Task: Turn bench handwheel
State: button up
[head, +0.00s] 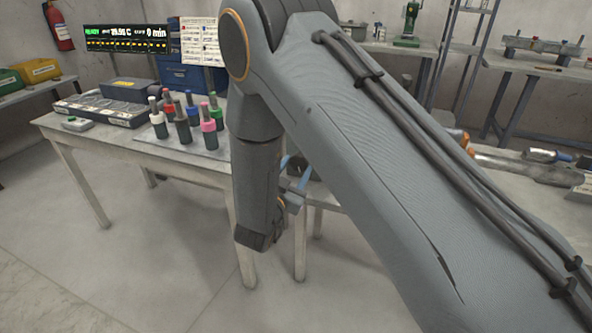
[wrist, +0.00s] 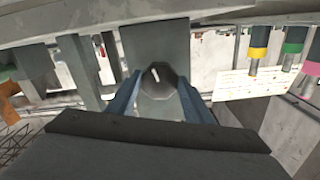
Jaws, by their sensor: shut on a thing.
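In the wrist view, a dark grey faceted round part (wrist: 160,70), which looks like the bench handwheel, sits between my two blue fingers. It has a small bright mark near its middle and a grey upright plate behind it. My gripper (wrist: 160,88) is shut on it, one finger on each side. In the head view my arm hides the handwheel; only a bit of my gripper's blue fingers (head: 297,175) shows beside the forearm, near the bench edge.
Metal parts (head: 520,165) lie on a bench at right. The floor (head: 150,270) in front is clear.

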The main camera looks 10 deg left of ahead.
jog(key=m+b, duration=0.1)
jog(key=m, duration=0.3)
jog(key=shift+a+m, duration=0.1)
jog(key=shift+m, duration=0.2)
jog(key=shift+m+b, duration=1)
jog(key=shift+m, duration=1)
jog(key=o, duration=1)
jog(key=shift+o, duration=0.2)
jog(key=b+v, duration=0.1)
jog(key=v, duration=0.7)
jog(key=shift+w, duration=0.15)
